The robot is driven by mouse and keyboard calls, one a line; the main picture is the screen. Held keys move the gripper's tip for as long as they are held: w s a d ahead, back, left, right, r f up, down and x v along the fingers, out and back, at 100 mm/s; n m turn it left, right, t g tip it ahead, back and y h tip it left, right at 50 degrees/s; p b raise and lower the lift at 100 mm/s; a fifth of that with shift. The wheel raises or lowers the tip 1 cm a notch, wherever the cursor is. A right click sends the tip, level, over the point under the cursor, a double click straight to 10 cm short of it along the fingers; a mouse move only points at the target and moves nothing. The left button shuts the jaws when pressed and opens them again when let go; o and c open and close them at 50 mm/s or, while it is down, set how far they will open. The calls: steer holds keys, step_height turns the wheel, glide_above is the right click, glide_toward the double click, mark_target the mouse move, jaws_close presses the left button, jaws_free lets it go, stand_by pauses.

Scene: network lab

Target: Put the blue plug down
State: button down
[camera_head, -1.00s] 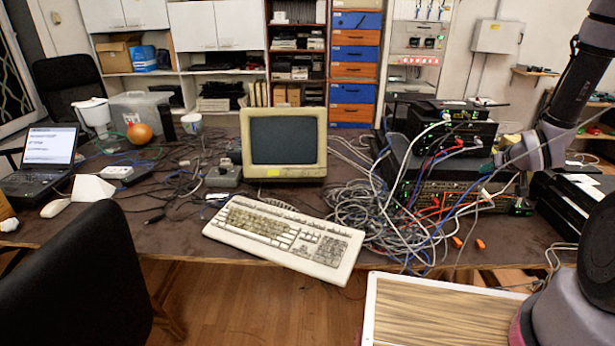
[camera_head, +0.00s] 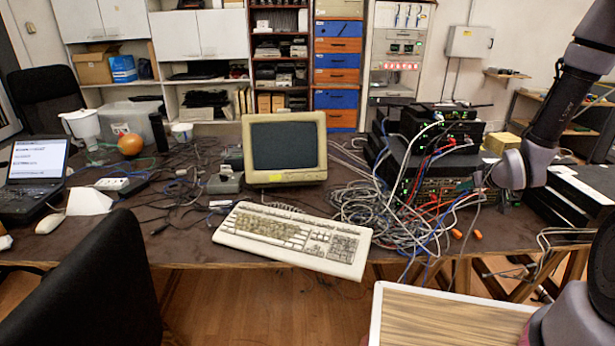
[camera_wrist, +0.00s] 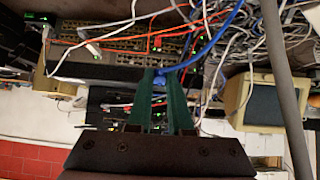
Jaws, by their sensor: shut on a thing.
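In the wrist view, the two green fingers of my gripper (camera_wrist: 167,78) are close together, with the small blue plug (camera_wrist: 161,79) between their tips. A blue cable (camera_wrist: 208,46) runs from the plug up and to the right. Behind the fingertips is a rack of network switches (camera_wrist: 128,58) with lit ports and red and white cables. In the head view, my gripper (camera_head: 479,181) is at the right side of the equipment stack (camera_head: 398,158), over the desk. The plug is too small to make out there. I cannot tell whether the plug touches a port.
A large tangle of grey cables (camera_head: 372,212) lies left of the stack. A keyboard (camera_head: 291,240) and an old monitor (camera_head: 285,148) stand left of it. Black boxes (camera_head: 570,202) stand at the right. Two orange plugs (camera_head: 477,235) lie near the desk's front edge.

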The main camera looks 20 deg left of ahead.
mark_target(426, 235)
steer(key=a+f+n+y, duration=0.1)
steer(key=a+f, duration=0.1)
steer(key=f, duration=0.4)
steer(key=a+f+n+g+y, duration=0.1)
steer(key=f+n, duration=0.1)
steer(key=f, duration=0.4)
steer(key=a+f+n+y, duration=0.1)
steer(key=a+f, duration=0.1)
steer(key=f, duration=0.4)
steer(key=shift+s+a+f+n+g+y, duration=0.2)
steer(key=shift+s+a+n+g+y, duration=0.1)
steer(key=shift+s+a, duration=0.1)
steer(key=shift+d+f, duration=0.1)
steer(key=shift+f, duration=0.15)
